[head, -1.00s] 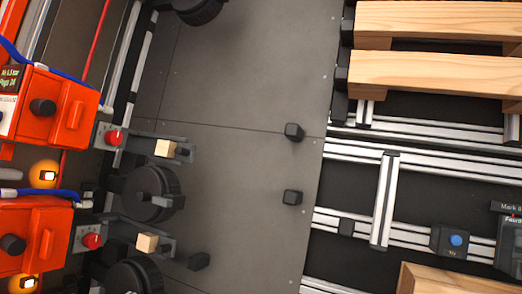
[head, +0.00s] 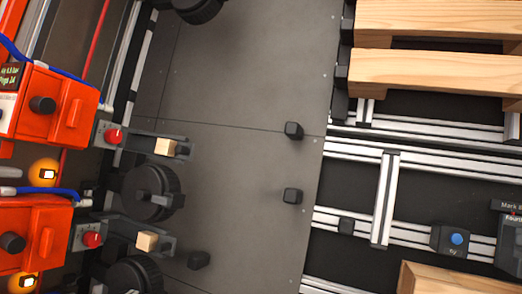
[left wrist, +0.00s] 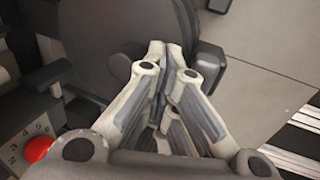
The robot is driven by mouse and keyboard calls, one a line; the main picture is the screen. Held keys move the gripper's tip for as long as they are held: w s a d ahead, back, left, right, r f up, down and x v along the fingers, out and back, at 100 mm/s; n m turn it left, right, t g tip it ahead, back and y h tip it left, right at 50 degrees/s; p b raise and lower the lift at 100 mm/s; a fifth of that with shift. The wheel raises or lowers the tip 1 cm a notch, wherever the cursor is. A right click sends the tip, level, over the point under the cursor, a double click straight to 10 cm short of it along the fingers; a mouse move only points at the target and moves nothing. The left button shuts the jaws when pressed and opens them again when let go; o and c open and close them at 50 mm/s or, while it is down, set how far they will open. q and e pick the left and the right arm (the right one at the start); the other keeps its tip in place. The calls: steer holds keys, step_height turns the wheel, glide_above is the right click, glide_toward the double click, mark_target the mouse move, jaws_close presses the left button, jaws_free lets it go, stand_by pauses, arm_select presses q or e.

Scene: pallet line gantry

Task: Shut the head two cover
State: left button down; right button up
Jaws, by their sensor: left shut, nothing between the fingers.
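Two orange-red head units stand at the left in the head view, an upper one (head: 58,108) and a lower one (head: 38,232). Each has a black knob on its front. I cannot tell which is head two or whether a cover stands open. My left gripper (left wrist: 167,52) shows only in the left wrist view, shut and empty. It points at a large dark round part (left wrist: 105,45), but I cannot tell whether they touch. A red button (left wrist: 38,149) on a numbered plate is at its lower left. My right gripper is in neither view.
Black wheels (head: 152,193) and arms with pale wooden blocks (head: 166,147) jut out beside the heads. Grey floor (head: 235,80) lies open in the middle, with small black posts (head: 293,131). Wooden pallet boards (head: 435,70) and aluminium rails (head: 385,200) are at the right.

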arm_select(q)
steer(key=s+a+r+p, duration=0.3)
steer(key=s+r+p, duration=0.1)
steer(key=s, duration=0.4)
steer(key=shift+a+r, duration=0.15)
steer(key=shift+r, duration=0.15)
stand_by(1.2)
steer(key=shift+w, duration=0.1)
